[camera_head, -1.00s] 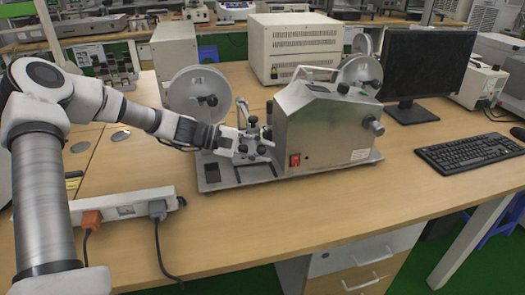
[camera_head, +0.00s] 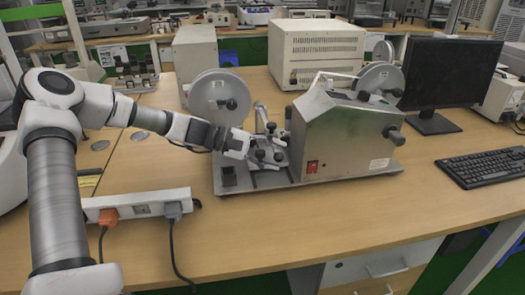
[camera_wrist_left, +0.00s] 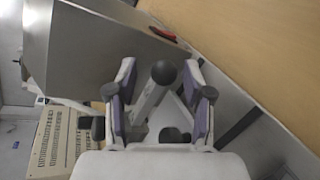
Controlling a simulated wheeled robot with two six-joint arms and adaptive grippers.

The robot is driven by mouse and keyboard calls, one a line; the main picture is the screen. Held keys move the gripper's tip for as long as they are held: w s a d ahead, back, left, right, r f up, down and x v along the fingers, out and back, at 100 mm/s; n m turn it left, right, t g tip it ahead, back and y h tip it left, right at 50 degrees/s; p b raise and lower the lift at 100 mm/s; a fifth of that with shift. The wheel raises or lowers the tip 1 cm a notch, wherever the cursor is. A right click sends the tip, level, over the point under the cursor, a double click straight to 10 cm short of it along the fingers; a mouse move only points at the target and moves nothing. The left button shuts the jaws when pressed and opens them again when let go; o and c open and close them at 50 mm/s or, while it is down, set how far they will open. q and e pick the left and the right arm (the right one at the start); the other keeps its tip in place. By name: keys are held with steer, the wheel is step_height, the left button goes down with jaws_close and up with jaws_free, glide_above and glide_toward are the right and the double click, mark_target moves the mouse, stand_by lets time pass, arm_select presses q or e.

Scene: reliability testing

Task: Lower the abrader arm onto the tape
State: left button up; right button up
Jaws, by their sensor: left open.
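The abrasion tester (camera_head: 345,140) is a grey metal box on a flat base plate. A pale upright arm with black knobs (camera_head: 262,113) stands at its left side, in front of a large disc reel (camera_head: 220,97). My left gripper (camera_head: 251,148) is at this mechanism, coming from the left. In the left wrist view, my left gripper (camera_wrist_left: 160,100) is open, its purple-lined fingers on either side of a pale metal arm with a black ball knob (camera_wrist_left: 164,71). I cannot tell whether they touch it. The tape cannot be made out. My right gripper is out of view.
A white power strip (camera_head: 140,206) with plugs lies on the table below my left arm. A monitor (camera_head: 440,78) and keyboard (camera_head: 490,166) stand to the right. Beige instrument boxes (camera_head: 310,52) stand behind. The wooden table in front of the tester is clear.

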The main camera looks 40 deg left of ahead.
arm_select(q)
steer(key=v, duration=0.5)
steer(key=shift+d+r, duration=0.1)
steer(key=shift+s+a, duration=0.2)
steer(key=shift+a, duration=0.2)
